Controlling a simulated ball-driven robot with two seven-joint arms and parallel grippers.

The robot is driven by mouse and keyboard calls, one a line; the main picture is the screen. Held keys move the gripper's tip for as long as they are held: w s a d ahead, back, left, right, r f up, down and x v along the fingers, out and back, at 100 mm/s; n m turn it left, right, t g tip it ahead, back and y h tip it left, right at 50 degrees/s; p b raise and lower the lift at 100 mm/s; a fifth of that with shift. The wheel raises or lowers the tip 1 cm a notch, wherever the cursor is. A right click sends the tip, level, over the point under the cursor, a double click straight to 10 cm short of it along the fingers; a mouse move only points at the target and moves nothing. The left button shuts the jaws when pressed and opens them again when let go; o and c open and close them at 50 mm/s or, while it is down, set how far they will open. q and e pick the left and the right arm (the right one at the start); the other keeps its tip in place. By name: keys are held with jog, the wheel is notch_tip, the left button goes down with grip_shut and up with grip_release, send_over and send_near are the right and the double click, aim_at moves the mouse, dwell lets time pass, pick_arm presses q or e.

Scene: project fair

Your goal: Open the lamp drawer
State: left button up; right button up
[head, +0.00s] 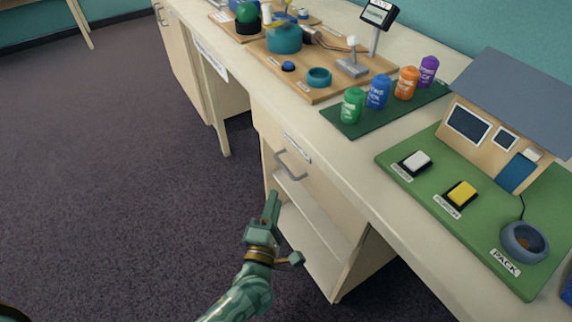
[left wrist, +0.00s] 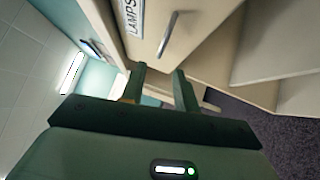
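The lamp drawer (head: 318,190) is in the desk front, below the tabletop, and looks shut. It has a grey bar handle (head: 290,165) and a white label (head: 297,147). In the left wrist view the label (left wrist: 132,14) reads LAMPS, and the handle (left wrist: 167,34) lies just beyond my fingertips. My left gripper (head: 273,198) is in front of the desk, a little below and left of the handle. In the left wrist view its two fingers (left wrist: 160,76) stand apart with nothing between them. They do not appear to touch the handle. My right gripper is out of view.
An open shelf (head: 310,235) is under the drawer. On the tabletop are a wooden board (head: 325,93), several coloured cans on a dark green mat (head: 350,130), and a model house (head: 510,110) on a green base (head: 470,235). The carpet left of the desk is clear.

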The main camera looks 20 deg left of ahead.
aim_at(282, 163)
pick_arm(q)
jog(key=w+b, duration=0.1)
jog(key=w, duration=0.2)
jog(key=w+a, duration=0.1)
jog(key=w, duration=0.3)
jog(key=w+a+r+b, duration=0.1)
jog(key=w, duration=0.3)
jog(key=shift+w+b, duration=0.25)
jog(key=shift+b, duration=0.05)
jog(key=shift+w, duration=0.1)
jog(key=shift+a+r, duration=0.1)
jog(key=shift+c, duration=0.3)
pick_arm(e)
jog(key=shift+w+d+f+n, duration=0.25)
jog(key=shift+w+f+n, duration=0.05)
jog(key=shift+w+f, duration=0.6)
pick_arm(q)
grip_shut()
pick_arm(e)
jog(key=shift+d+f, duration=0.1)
